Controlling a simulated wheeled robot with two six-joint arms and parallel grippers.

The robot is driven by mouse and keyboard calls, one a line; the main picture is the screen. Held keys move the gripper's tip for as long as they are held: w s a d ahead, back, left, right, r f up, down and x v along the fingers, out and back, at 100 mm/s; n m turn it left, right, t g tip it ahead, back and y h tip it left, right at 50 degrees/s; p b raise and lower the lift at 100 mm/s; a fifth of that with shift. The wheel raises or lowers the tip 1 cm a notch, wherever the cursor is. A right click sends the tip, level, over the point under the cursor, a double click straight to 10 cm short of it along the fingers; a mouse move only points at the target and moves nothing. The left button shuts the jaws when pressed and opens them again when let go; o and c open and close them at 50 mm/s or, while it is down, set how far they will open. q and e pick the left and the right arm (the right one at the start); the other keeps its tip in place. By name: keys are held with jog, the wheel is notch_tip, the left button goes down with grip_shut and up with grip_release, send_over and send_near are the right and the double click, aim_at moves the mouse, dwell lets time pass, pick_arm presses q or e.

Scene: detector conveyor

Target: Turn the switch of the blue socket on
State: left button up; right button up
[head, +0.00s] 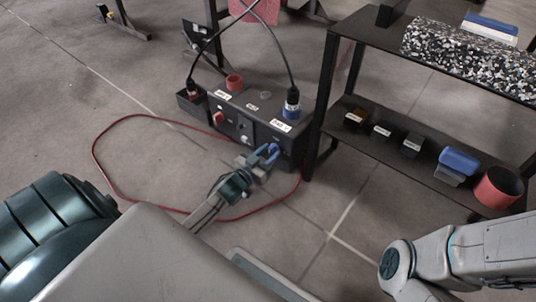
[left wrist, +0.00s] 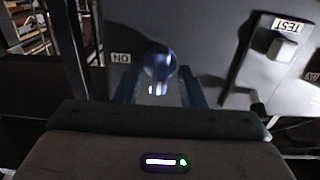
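A dark socket box (head: 240,122) stands on the floor, with a black plug in the blue socket (head: 292,112) at its right end. The blue switch (left wrist: 158,65) is a round knob with a pale mark pointing downward in the left wrist view. An upside-down ON label (left wrist: 121,58) is left of it. My left gripper (head: 264,155) is at the box's front, lower right; in the left wrist view its two blue fingers (left wrist: 158,88) are open, one on each side of the knob, with gaps visible. My right gripper is out of view.
A TEST button (left wrist: 282,50) is right of the knob. A red knob (head: 219,118) is on the box's left part. A black shelf (head: 375,122) stands close on the right. A red cable (head: 95,150) loops on the floor; black cables rise from the box.

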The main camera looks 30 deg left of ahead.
pick_arm(q)
jog(key=c, duration=0.6)
jog(key=shift+r+m, duration=0.1)
jog(key=shift+m, duration=0.3)
jog(key=m+p, duration=0.2)
jog(key=shift+d+m, duration=0.1)
jog(key=shift+m, duration=0.3)
jog(key=m+p, duration=0.1)
jog(key=m, duration=0.3)
jog(key=shift+p, duration=0.4)
jog(key=m, duration=0.3)
jog(key=m+p, duration=0.1)
jog(key=m, duration=0.1)
jog(key=shift+s+d+f+m, duration=0.1)
jog(key=shift+d+f+m, duration=0.1)
jog(key=shift+m, duration=0.2)
jog(key=shift+f+m+p, duration=0.15)
jog(key=shift+m+p, duration=0.4)
jog(key=shift+m, duration=1.75)
